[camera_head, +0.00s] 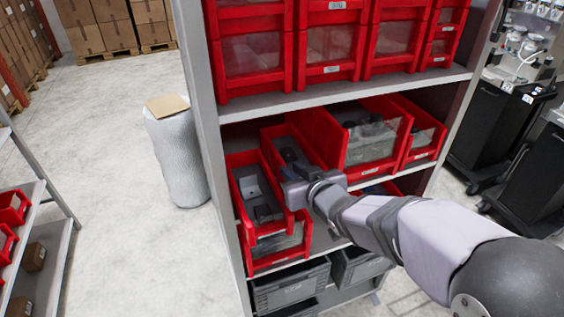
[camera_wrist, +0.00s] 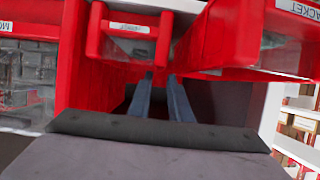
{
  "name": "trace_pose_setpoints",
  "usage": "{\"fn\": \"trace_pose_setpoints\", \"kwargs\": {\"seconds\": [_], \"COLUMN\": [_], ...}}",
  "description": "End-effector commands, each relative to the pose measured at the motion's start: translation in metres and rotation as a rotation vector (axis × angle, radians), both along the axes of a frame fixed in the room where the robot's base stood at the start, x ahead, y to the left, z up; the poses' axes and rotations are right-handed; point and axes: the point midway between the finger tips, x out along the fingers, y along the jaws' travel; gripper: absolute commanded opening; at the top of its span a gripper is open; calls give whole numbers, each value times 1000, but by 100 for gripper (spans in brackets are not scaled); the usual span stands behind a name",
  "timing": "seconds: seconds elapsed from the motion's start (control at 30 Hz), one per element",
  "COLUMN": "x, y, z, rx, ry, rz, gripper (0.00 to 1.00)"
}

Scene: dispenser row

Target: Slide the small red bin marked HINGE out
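In the wrist view a small red bin (camera_wrist: 130,40) with a white label sits at top centre; its lettering is too small to read, so I cannot tell whether it is HINGE. My gripper (camera_wrist: 160,76) points toward this bin. Its two fingers are parted, with a dark gap between them, and their tips are close to the bin's lower right edge; I cannot tell whether they touch. In the head view my gripper (camera_head: 292,190) is at the front of a narrow red bin (camera_head: 282,150) holding dark parts on the middle shelf, and hides part of its front.
A wider red bin (camera_head: 370,135) stands to the right, another red bin (camera_head: 240,185) to the left. More red bins (camera_head: 330,45) fill the shelf above. Grey crates (camera_head: 290,285) stand below. The rack's side post (camera_head: 205,110) is near the left bins. The floor left is mostly clear.

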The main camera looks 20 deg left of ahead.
Motion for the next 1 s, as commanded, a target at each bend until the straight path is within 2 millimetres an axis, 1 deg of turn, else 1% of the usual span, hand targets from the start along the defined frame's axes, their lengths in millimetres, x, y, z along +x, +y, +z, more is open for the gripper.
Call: {"fn": "trace_pose_setpoints", "kwargs": {"seconds": [0.3,0.5,0.7,1.0], "x": [30,45,53,56], "y": [31,46,55,58], "z": [-17,-25,-31,-33], "rx": [-2,-1,-1,-1], "ry": [2,1,1,-1], "rz": [0,0,0,0], "gripper": [18,18,18,18]}}
